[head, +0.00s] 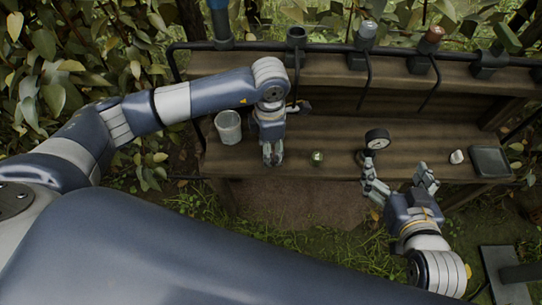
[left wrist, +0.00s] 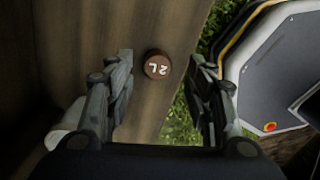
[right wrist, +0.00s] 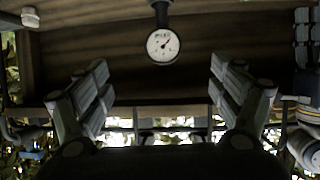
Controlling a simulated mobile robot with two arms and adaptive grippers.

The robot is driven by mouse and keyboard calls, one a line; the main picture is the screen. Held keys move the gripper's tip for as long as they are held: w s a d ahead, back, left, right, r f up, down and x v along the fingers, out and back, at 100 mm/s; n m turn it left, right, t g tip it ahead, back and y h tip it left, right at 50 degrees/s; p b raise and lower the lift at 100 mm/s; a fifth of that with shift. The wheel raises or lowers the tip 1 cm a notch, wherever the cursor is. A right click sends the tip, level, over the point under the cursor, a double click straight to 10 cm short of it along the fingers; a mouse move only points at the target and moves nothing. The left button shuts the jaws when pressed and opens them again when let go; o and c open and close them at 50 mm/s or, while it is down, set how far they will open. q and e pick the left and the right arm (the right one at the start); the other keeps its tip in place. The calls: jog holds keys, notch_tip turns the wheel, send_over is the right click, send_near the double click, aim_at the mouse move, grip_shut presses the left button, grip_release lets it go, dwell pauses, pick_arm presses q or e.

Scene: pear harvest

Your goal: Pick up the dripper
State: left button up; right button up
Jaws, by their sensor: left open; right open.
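A small round brown piece marked "2L" (left wrist: 157,66), which looks like the dripper, lies near the bench's front edge in the left wrist view. It shows between the fingertips of my open left gripper (left wrist: 162,60), touching neither finger. In the head view my left gripper (head: 272,155) points down over the bench, and a small greenish piece (head: 317,157) lies just to its right. I cannot tell for sure that this is the same piece. My right gripper (head: 400,182) is open and empty at the bench's front edge.
A round dial gauge (head: 377,139) stands on the bench beyond my right gripper; it also shows in the right wrist view (right wrist: 163,45). A bucket (head: 228,127) stands left. A small white piece (head: 456,157) and dark tray (head: 491,161) are right. Coloured tools fill the back rack.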

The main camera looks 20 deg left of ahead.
pick_arm(q)
jog(key=f, duration=0.2)
jog(key=f+b, duration=0.1)
jog(key=shift+w+d+f, duration=0.15)
jog(key=shift+w+f, duration=0.05)
jog(key=shift+f, duration=0.15)
pick_arm(e)
jog(key=r+t, duration=0.1)
jog(key=w+a+r+t, duration=0.1)
jog(key=r, duration=0.1)
jog(key=w+r+t, duration=0.1)
jog(key=r, duration=0.1)
jog(key=shift+w+a+r+y, duration=0.15)
jog(key=shift+y, duration=0.25)
pick_arm(q)
jog(key=c, duration=0.9)
